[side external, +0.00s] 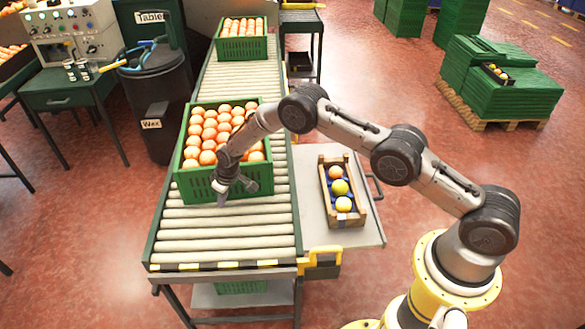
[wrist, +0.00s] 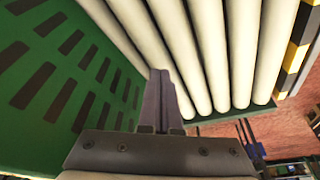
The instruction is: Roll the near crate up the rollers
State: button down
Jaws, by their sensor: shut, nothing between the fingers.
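The near crate (side external: 222,185) is green, full of oranges, and sits upright on the roller conveyor (side external: 230,225). My gripper (side external: 226,193) is at the crate's near wall, pointing down, with its fingers shut and empty. In the wrist view the shut fingers (wrist: 162,100) are over the pale rollers (wrist: 242,50), with the crate's slotted green wall (wrist: 70,70) close on the left. I cannot tell whether the fingers touch the wall. Free rollers stretch beyond the near crate toward a second green crate of oranges (side external: 241,48) at the far end.
A side shelf (side external: 355,230) right of the conveyor holds a small wooden box (side external: 343,218) with several fruits. A black bin (side external: 155,95) stands to the left. A black-yellow strip (side external: 225,265) marks the conveyor's near edge. Stacked green crates (side external: 500,85) stand on a pallet at right.

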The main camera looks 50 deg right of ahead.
jog(key=shift+w+d, duration=0.2)
jog(key=shift+d, duration=0.05)
jog(key=shift+w+d, duration=0.9)
jog(key=shift+w, duration=0.05)
dwell(0.6)
jog(key=shift+w+d, duration=1.15)
jog(key=shift+d, duration=0.05)
dwell(0.4)
jog(key=shift+w+d, duration=0.75)
dwell(0.5)
jog(key=shift+w+d, duration=0.9)
jog(key=shift+d, duration=0.05)
